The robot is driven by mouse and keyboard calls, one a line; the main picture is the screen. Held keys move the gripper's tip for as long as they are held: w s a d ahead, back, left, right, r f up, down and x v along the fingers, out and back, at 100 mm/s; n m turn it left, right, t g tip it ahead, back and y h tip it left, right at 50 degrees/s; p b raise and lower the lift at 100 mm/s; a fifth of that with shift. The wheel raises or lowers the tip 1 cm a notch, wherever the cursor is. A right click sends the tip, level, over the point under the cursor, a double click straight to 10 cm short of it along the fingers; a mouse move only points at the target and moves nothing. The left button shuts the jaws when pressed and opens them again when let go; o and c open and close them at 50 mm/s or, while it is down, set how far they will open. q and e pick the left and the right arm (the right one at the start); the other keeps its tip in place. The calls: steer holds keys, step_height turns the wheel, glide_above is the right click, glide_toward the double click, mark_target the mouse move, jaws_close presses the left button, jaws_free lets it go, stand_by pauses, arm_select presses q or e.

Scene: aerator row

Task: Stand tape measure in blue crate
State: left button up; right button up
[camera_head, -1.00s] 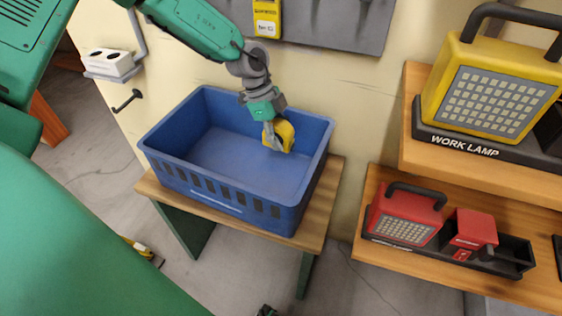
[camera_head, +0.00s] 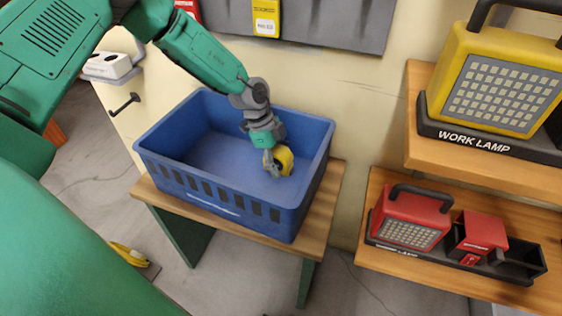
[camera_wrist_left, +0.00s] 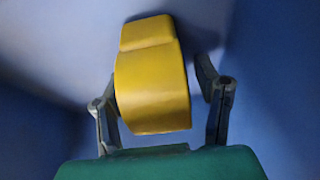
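The yellow tape measure (camera_head: 285,160) is inside the blue crate (camera_head: 200,188), toward its right end. It looks upright and at or close to the crate floor; contact with the floor cannot be made out. My left gripper (camera_head: 271,161) reaches down into the crate with its fingers on either side of the tape measure. In the left wrist view the tape measure (camera_wrist_left: 152,88) lies between the fingers. The left finger is against or very near it, and a narrow blue gap shows beside the right finger, so the gripper looks slightly open. My right gripper is out of view.
The crate stands on a wooden-topped bench (camera_head: 322,215). To the right, shelves hold a yellow work lamp (camera_head: 498,90) and a red lamp (camera_head: 410,218) in a dark tray. A wall hook (camera_head: 125,103) is left of the crate. Another yellow item (camera_head: 128,254) lies low at left.

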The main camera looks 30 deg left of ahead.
arm_select(q)
steer(key=shift+r, duration=0.1)
steer(key=p+v, duration=0.4)
steer(key=v, duration=0.8)
